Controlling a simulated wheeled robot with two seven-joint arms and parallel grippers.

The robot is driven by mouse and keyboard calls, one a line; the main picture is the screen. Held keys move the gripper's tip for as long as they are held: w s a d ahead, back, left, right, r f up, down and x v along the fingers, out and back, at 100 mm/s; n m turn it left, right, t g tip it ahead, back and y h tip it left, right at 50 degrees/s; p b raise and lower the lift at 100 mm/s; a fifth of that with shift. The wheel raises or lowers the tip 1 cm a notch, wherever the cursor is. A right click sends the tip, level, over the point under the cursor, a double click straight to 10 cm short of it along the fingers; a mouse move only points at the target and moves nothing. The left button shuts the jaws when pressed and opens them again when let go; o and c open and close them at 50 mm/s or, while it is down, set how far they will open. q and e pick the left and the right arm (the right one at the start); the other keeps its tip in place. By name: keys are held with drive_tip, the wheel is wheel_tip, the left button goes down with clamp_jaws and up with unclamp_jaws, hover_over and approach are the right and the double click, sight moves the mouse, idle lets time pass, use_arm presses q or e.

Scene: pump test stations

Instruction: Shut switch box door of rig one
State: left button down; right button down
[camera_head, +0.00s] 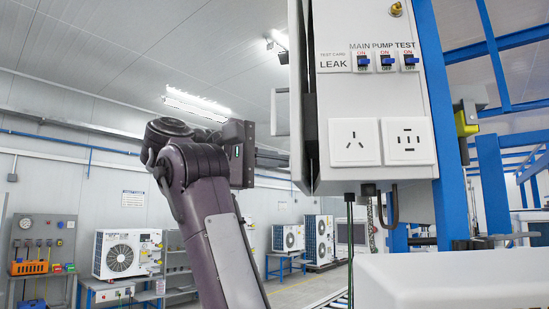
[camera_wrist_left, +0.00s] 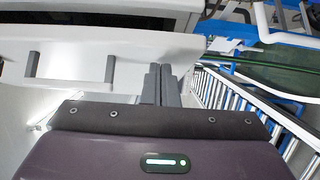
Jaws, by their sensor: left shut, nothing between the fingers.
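The switch box (camera_head: 370,95) hangs at the upper middle right of the head view, its front with switches and sockets facing me. Its door (camera_head: 297,60) is the pale panel at its left side, seen almost edge-on, with a dark gap between it and the box. A door handle (camera_head: 281,112) sticks out to the left. My left gripper (camera_head: 272,159) is shut and empty beside the door's lower part; the door partly hides its fingertips. In the left wrist view, the shut fingers (camera_wrist_left: 160,84) are close to the door (camera_wrist_left: 130,52), right of its handle (camera_wrist_left: 70,82); contact is unclear. My right gripper is out of view.
Blue frame posts (camera_head: 439,120) stand right of the box. Cables (camera_head: 381,210) hang under it, and a white housing (camera_head: 455,278) is at lower right. White pump or fan units (camera_head: 127,255) stand farther back. A ladder-like rail (camera_wrist_left: 235,100) shows in the wrist view.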

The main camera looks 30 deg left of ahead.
use_arm(q)
drive_tip(key=d+y, duration=0.1)
drive_tip(key=w+d+n+b, duration=0.1)
drive_tip(key=d, duration=0.1)
drive_tip(key=shift+w+d+t+y, duration=0.2)
drive_tip(key=shift+d+t+y, duration=0.1)
drive_tip(key=shift+y, duration=0.1)
drive_tip(key=shift+a, duration=0.2)
